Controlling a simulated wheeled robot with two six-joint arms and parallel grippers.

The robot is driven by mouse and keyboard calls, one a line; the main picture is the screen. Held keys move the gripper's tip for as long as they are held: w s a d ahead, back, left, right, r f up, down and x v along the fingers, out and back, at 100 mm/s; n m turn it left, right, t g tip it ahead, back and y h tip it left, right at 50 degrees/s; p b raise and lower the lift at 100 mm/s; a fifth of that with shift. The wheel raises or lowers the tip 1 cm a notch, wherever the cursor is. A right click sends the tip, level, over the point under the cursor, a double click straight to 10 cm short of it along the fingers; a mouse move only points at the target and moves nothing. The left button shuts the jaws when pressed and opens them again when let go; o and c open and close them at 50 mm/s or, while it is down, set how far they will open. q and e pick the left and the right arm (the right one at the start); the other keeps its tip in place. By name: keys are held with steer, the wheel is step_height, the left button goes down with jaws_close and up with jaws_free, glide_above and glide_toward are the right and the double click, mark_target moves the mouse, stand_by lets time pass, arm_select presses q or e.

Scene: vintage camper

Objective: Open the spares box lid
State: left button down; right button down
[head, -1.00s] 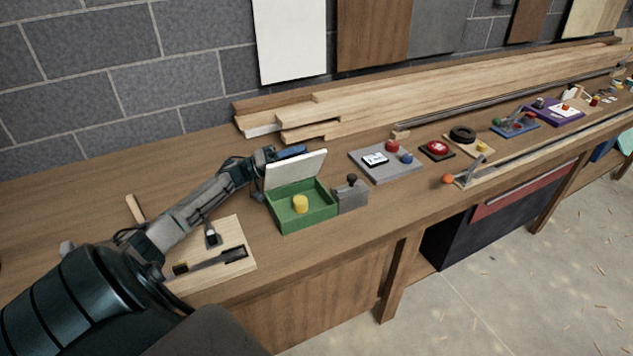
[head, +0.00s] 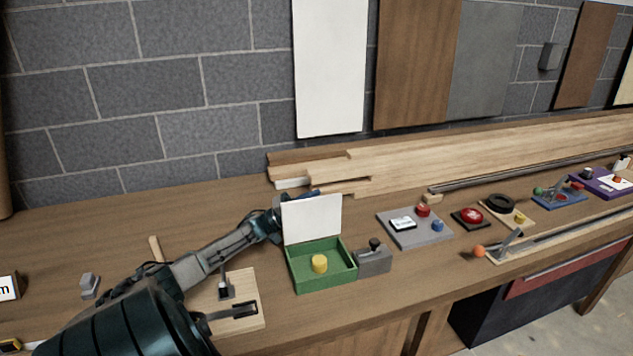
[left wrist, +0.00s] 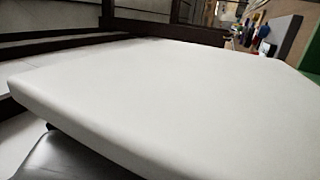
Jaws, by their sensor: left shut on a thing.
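The spares box (head: 322,276) is a green open-topped tray on the bench in the head view, with a yellow cylinder (head: 319,263) inside. Its white lid (head: 312,220) stands raised and roughly upright at the box's back edge. My left gripper (head: 291,198) reaches in from the left to the lid's upper edge and is shut on the lid; its fingertips are partly hidden behind the panel. In the left wrist view the white lid (left wrist: 165,95) fills most of the picture. My right gripper is not in view.
A grey block with a dark knob (head: 374,257) stands against the box's right side. A wooden board with a switch (head: 236,297) lies to the left, under my arm. Stacked planks (head: 400,165) lie behind. A grey panel with buttons (head: 412,228) sits farther right.

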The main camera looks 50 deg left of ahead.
arm_select(q)
steer(key=shift+r, duration=0.1)
steer(key=c, duration=1.1)
jaws_free()
steer(key=shift+o, duration=0.2)
